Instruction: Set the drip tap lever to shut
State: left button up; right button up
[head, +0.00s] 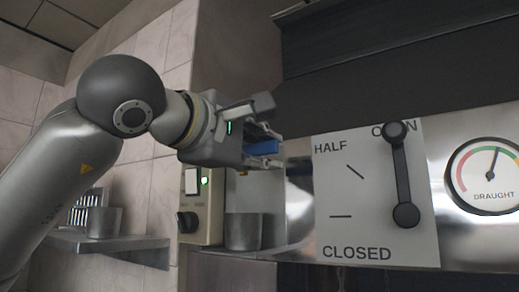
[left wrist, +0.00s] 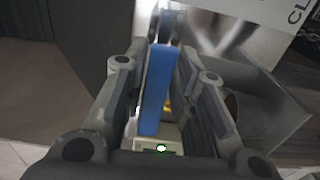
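A blue lever handle (head: 264,147), which looks like the drip tap lever, shows at the fingertips of my left gripper (head: 262,130) in the head view. In the left wrist view the long blue handle (left wrist: 156,90) runs between the two fingers of my left gripper (left wrist: 163,75). The fingers stand apart on both sides of it, with a visible gap on the right side. The tap body is mostly hidden behind the gripper. My right gripper is in neither view.
A metal cup (head: 243,232) stands below the gripper, beside a switch box (head: 202,205) with a green light. A white plate (head: 345,225) carries a black lever (head: 400,175) to the right, near a draught gauge (head: 487,177). A shelf (head: 115,246) holds another cup (head: 104,222).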

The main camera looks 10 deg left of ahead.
pick_arm(q)
jog(key=shift+o, duration=0.8)
jog(key=shift+s+a, duration=0.1)
jog(key=v, duration=1.1)
jog(key=shift+s, duration=0.4)
